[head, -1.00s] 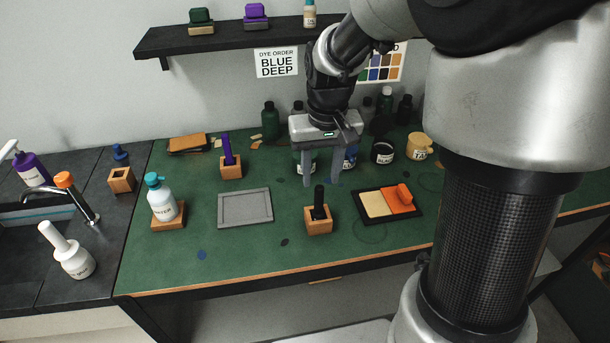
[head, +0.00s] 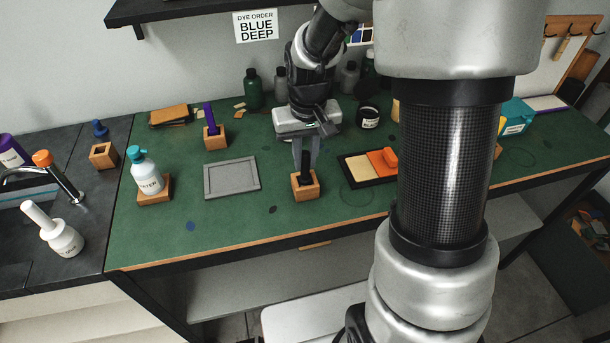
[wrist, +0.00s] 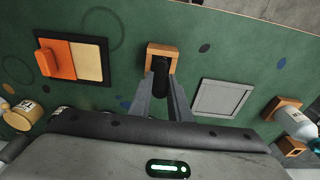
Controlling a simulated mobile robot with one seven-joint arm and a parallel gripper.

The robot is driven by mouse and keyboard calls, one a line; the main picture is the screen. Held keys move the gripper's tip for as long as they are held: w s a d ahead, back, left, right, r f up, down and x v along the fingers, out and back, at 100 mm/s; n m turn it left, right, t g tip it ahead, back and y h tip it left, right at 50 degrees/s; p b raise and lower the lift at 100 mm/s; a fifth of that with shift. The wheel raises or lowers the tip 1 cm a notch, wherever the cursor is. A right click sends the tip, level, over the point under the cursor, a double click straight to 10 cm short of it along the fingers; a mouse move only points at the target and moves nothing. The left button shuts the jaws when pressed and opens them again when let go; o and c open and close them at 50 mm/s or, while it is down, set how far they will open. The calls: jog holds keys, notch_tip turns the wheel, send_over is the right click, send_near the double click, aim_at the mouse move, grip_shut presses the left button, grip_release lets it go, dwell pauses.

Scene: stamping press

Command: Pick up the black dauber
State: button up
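The black dauber (head: 305,166) stands upright in a small wooden block (head: 306,189) near the front of the green table. In the wrist view the dauber (wrist: 160,77) and its block (wrist: 163,50) are straight ahead of my fingers. My gripper (head: 306,166) points down over it, with one finger on each side of the black handle. In the wrist view my gripper (wrist: 160,82) shows its fingertips close against the handle, with no clear gap. The dauber's lower end is hidden in the block.
A grey framed plate (head: 232,177) lies left of the block, and a tray with an orange pad (head: 377,162) lies to its right. A purple dauber (head: 210,118) stands in a block behind left. A water bottle (head: 147,175) is farther left. Bottles and jars line the back.

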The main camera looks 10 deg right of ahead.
grip_shut()
notch_tip(320, 180, up, 10)
jog(key=shift+r+p, duration=0.1)
jog(key=shift+p, duration=0.2)
jog(key=shift+w, duration=0.1)
dwell(1.7)
